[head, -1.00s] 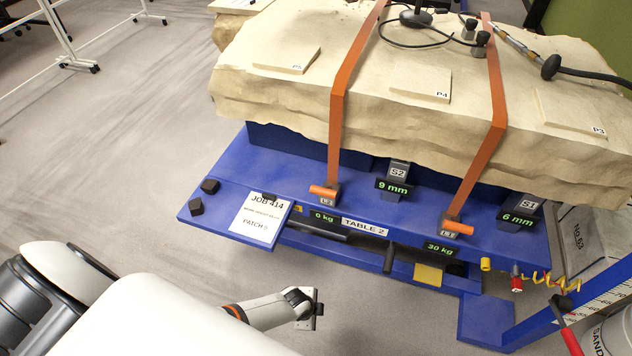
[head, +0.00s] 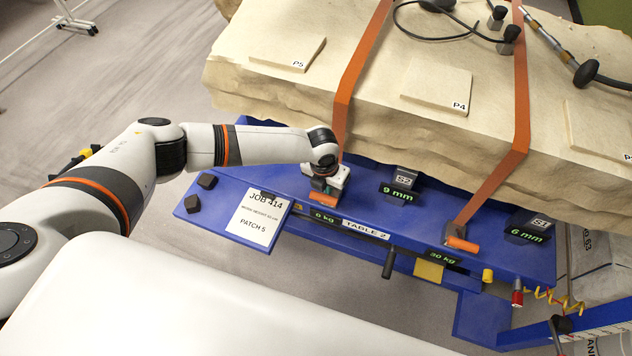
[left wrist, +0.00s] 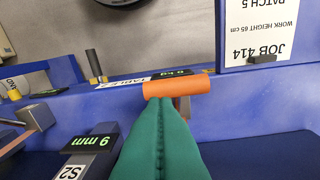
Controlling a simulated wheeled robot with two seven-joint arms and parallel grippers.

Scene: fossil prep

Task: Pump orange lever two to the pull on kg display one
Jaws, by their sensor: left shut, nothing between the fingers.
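The left orange lever (head: 323,198) sits at the foot of the left orange strap, on the blue table. My left gripper (head: 325,188) is right at this lever and partly hides it. In the left wrist view the shut green fingers (left wrist: 160,100) end at the orange lever (left wrist: 180,87), with nothing between them; I cannot tell whether they touch it. The left kg display (head: 323,217) reads 0 kg. The right kg display (head: 443,257) reads 30 kg. The right orange lever (head: 461,244) stands at the right strap's foot. My right gripper is not in view.
A big pale rock block (head: 400,110) is strapped on the blue table (head: 400,220). Displays reading 9 mm (head: 398,193) and 6 mm (head: 525,234) stand near its front. A job sheet (head: 257,218) and dark knobs lie at the table's left end.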

